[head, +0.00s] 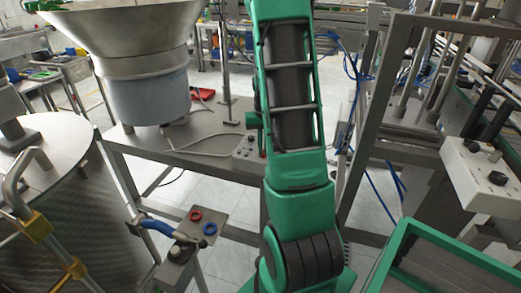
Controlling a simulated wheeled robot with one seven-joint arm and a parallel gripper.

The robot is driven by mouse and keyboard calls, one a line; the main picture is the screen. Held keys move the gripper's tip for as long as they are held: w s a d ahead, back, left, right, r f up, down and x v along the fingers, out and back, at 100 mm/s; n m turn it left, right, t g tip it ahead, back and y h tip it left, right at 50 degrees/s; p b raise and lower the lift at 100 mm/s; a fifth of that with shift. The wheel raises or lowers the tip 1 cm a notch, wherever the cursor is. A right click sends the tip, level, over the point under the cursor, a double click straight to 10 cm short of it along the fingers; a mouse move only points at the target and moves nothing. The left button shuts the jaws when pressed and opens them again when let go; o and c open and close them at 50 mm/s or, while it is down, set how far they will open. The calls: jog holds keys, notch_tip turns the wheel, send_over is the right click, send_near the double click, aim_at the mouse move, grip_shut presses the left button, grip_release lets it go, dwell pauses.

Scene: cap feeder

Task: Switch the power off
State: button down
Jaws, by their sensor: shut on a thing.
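A grey control box (246,158) with small dark knobs stands on the metal table beside the left edge of my green arm. A second, pale control box (485,172) with two dark knobs is on the machine at the right. I cannot tell from here which knob is the power switch, or how either is set. My arm rises through the middle of the picture and covers what lies behind it. A small green part shows at its left edge, just above the grey box. My gripper's fingers are not visible.
A metal feeder bowl (125,35) on a grey drum stands on the metal table (180,140). A steel vessel (60,225) is at the left. A small stand (187,262) holds a red and a blue ring. A green-rimmed tray (387,262) is at the lower right.

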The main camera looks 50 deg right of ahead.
jog(key=shift+d+n, duration=0.25)
jog(key=shift+n, duration=0.25)
jog(key=c, duration=1.9)
grip_release()
jog(key=shift+w, duration=0.1)
jog(key=shift+o, duration=0.2)
jog(key=shift+a, duration=0.1)
jog(key=shift+r, duration=0.1)
notch_tip(320, 180, up, 10)
jog(key=shift+r, duration=0.25)
